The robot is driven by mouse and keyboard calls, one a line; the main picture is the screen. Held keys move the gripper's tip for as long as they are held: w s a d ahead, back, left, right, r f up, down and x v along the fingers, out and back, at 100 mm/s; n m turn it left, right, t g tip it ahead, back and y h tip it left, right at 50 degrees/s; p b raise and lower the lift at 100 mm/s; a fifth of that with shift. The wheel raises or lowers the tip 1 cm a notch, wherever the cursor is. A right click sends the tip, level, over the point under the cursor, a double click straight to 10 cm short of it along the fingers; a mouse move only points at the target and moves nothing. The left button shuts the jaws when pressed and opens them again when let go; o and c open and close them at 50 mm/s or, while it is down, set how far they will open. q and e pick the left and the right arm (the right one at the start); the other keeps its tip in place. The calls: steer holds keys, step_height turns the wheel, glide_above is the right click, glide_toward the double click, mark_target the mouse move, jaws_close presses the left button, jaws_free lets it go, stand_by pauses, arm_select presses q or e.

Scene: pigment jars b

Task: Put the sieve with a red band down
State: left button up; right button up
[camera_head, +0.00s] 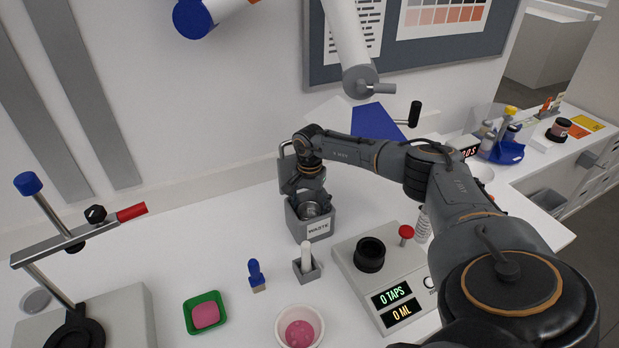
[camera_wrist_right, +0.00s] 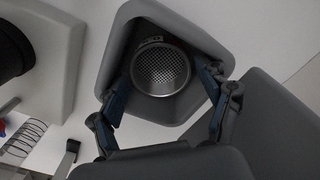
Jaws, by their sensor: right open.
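The sieve (camera_wrist_right: 160,72) is a round metal cup with a perforated mesh bottom; a small reddish mark shows at its upper rim. It sits inside the grey waste bin (camera_wrist_right: 112,62). In the head view the sieve (camera_head: 312,209) shows partly inside this bin (camera_head: 318,232), marked WASTE. My right gripper (camera_head: 309,190) is over the bin, pointing down. In the right wrist view its open fingers (camera_wrist_right: 165,82) are apart at the two sides of the sieve. I cannot tell whether they touch the bin walls. My left gripper is not in view.
A tap-counting device (camera_head: 372,280) with a black ring holder stands right of the bin. A white-handled tool in a grey block (camera_head: 307,272), a blue-topped item (camera_head: 256,274), a green tray (camera_head: 191,320) and a bowl of pink powder (camera_head: 281,322) stand in front. A clamp stand (camera_head: 130,310) is at left.

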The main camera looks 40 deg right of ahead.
mark_target(309, 217)
steer(key=shift+r+p, duration=0.55)
steer(key=shift+r, duration=0.2)
steer(key=shift+r+b, duration=0.45)
steer(key=shift+b, duration=0.35)
step_height(309, 217, up, 10)
steer(key=b, duration=0.3)
steer(key=shift+r, duration=0.25)
steer(key=shift+s+f, duration=0.15)
